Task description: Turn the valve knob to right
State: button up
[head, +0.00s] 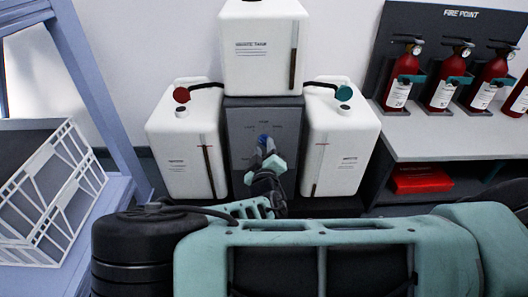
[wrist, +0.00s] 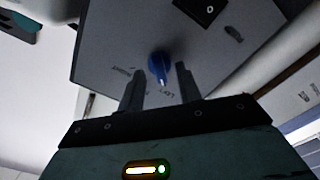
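The valve knob (wrist: 159,66) is small and blue, on the grey panel (wrist: 120,45) in the wrist view. It also shows in the head view (head: 263,140) on the grey box (head: 250,115) between the white tanks, partly hidden by my gripper (head: 268,160). In the wrist view my gripper (wrist: 158,85) has its two fingers apart, one on each side of the knob's lower end. A gap shows between the fingers and the knob. Printed labels lie around the knob.
White tanks stand left (head: 185,150) and right (head: 340,140) of the box, and another white tank (head: 262,50) is on top. Red fire extinguishers (head: 402,78) stand on a shelf at right. A white crate (head: 45,195) is at left. A black switch (wrist: 208,10) is on the panel.

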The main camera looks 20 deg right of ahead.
jog(key=shift+w+d, duration=0.15)
jog(key=shift+w, duration=0.3)
jog(key=shift+c, duration=0.3)
grip_shut()
